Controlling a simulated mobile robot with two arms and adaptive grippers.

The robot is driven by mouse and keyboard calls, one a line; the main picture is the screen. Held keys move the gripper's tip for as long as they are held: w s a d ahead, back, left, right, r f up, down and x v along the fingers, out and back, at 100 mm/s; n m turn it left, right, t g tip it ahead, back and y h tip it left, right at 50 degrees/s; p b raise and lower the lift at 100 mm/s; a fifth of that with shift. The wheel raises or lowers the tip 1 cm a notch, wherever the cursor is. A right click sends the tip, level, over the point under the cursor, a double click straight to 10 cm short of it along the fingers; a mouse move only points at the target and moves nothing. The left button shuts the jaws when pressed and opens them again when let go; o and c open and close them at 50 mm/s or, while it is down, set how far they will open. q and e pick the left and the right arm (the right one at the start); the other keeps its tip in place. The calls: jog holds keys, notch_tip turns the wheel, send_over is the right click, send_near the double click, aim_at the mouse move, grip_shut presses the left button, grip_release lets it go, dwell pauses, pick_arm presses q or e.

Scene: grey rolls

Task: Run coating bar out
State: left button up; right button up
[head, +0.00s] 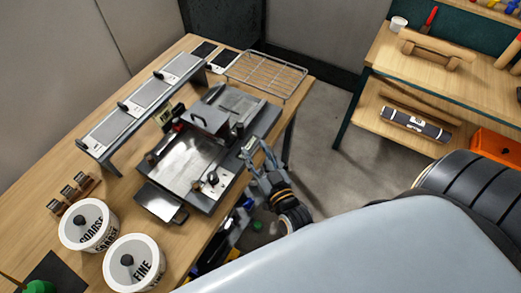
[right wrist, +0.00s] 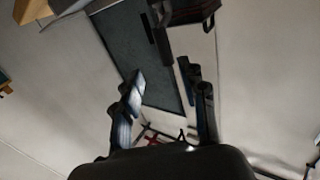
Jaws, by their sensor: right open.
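A flat coating machine (head: 180,165) stands on the wooden table, with a pale plate in its middle. A dark block with a handle (head: 209,120) sits across the machine's bed; I cannot tell for certain whether it is the coating bar. My right gripper (head: 250,150) is open and empty at the machine's right edge, near the table's front side; I cannot tell whether it touches the machine. In the right wrist view its two fingers (right wrist: 165,85) stand apart with nothing between them. My left gripper is not in view.
White tubs marked COARSE (head: 82,238) and FINE (head: 148,275) stand at the table's near left. A long rack of grey panels (head: 140,105) runs behind the machine. A wire rack (head: 262,75) lies at the far end. A shelf unit (head: 390,60) stands right, across open floor.

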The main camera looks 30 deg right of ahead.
jog(key=shift+s, duration=1.3)
jog(key=shift+f, duration=0.1)
jog(key=s+a+f+n+g+y+b, duration=0.1)
jog(key=s+f+g, duration=0.25)
jog(key=f, duration=0.75)
jog(key=s+a+f+g+y+b, duration=0.15)
jog(key=s+f, duration=0.25)
jog(key=f, duration=0.6)
jog(key=s+a+f+n+g+b, duration=0.1)
jog(key=s+f+g, duration=0.25)
jog(key=f, duration=0.75)
jog(key=s+d+f+g+b, duration=0.1)
jog(key=s+f+g, duration=0.3)
jog(key=s+f, duration=0.4)
jog(key=s+d+f+n+g+h+b, duration=0.1)
jog(key=s+d+f+g, duration=0.3)
jog(key=s+f, duration=0.4)
jog(key=s, duration=0.6)
jog(key=shift+s+d+f, duration=0.3)
jog(key=shift+s+d, duration=0.05)
